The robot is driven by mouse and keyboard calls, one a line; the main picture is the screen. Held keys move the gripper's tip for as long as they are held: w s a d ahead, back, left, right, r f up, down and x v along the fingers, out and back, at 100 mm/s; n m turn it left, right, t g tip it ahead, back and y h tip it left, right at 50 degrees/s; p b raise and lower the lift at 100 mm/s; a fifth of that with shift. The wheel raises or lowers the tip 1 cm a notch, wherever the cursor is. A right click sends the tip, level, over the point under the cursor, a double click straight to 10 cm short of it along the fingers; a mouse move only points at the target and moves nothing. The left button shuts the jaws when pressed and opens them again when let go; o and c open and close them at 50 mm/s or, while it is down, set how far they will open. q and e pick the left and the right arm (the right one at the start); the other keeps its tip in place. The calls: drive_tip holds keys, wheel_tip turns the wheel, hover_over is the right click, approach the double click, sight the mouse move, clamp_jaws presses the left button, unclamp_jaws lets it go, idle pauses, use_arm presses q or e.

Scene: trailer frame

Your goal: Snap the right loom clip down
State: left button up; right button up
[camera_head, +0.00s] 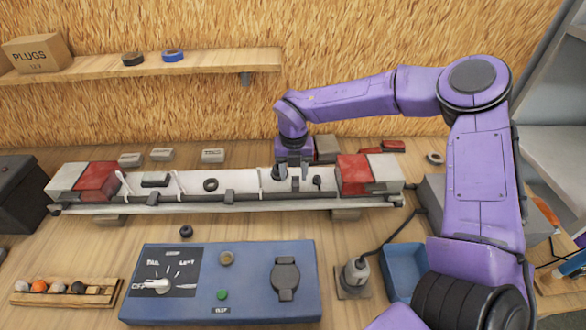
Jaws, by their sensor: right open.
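The trailer frame's light bar (240,183) lies across the bench, with a red and white lamp at each end. A dark loom runs along its front edge, held by small dark clips, one at the left (153,199) and one near the middle (229,197). My right gripper (292,174) is open and points down over the right part of the bar, left of the right red lamp (354,174). A dark clip-like piece (295,186) shows just below its fingertips; whether it is raised or closed is too small to tell. Contact is unclear. My left gripper is out of view.
A blue panel (250,260) with a dial stands in front of the bar. A grey plug on a cable (355,277) and a blue bin (402,268) are right of it. A rack of bulbs (66,293) lies front left. A shelf (150,66) crosses the back wall.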

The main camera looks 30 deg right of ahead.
drive_tip(key=shift+s+r, duration=0.3)
drive_tip(key=shift+s, duration=0.15)
drive_tip(key=shift+s+r, duration=0.15)
drive_tip(key=shift+s, duration=0.1)
drive_tip(key=c, duration=0.5)
clamp_jaws()
drive_tip(key=shift+w, duration=0.1)
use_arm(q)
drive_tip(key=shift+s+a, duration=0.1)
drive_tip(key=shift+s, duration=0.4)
